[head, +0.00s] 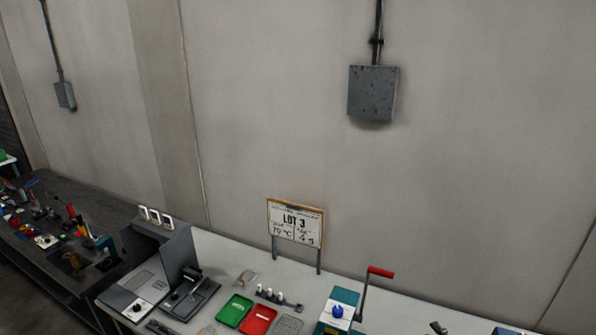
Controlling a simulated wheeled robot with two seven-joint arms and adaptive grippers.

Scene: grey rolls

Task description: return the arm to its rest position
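Neither of my arms nor either of my grippers shows in the head view. The view takes in a grey wall and, along the bottom, the far part of a light worktable (230,255). What my grippers hold, if anything, cannot be seen.
A "LOT 3" sign (295,222) stands at the table's back edge. On the table are a grey machine (140,285), a green tray (234,310), a red tray (259,319) and a teal device (338,310) with a raised red-handled lever (380,272). A dark cluttered bench (100,205) stands left.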

